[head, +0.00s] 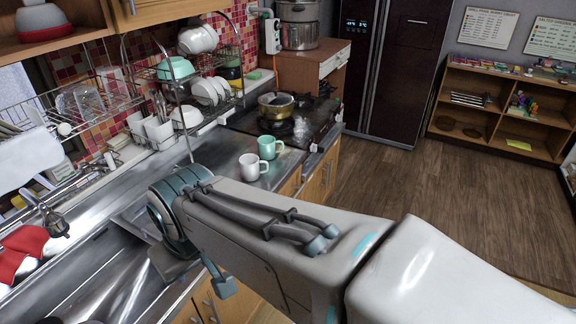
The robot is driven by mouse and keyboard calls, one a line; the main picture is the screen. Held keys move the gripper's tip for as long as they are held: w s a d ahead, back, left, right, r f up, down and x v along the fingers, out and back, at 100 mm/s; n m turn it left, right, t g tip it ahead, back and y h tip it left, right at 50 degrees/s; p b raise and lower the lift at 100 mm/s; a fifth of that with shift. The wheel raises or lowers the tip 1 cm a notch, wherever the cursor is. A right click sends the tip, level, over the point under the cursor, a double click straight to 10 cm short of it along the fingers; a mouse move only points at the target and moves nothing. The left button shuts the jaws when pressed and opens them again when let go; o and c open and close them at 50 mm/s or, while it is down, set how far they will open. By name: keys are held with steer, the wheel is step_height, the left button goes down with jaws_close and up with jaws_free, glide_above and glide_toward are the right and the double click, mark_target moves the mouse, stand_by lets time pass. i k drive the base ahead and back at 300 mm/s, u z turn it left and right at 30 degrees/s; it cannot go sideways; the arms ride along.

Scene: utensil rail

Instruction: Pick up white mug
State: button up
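The white mug (253,166) stands upright on the steel counter, near its front edge and just beyond my arm. A mint-green mug (269,147) stands right behind it, slightly to the right. My arm reaches across the picture from the lower right, and its wrist is over the sink area, left of and nearer than the white mug. Of my gripper (221,284), only a small blue-grey part shows below the arm. The rest is hidden behind the arm, so its opening cannot be seen. It is apart from both mugs.
A gas stove (290,121) with a pot (276,105) lies beyond the mugs. A wire dish rack (195,88) with bowls and plates hangs over the counter at left. A faucet (45,212) and red-and-white items stand at lower left. The wooden floor at right is clear.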

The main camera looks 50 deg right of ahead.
mark_target(254, 168)
steer(key=z, duration=1.05)
steer(key=k, duration=0.55)
steer(key=z, duration=0.7)
steer(key=i, duration=1.4)
steer(key=u, duration=0.75)
steer(key=i, duration=0.3)
steer(key=u, duration=0.4)
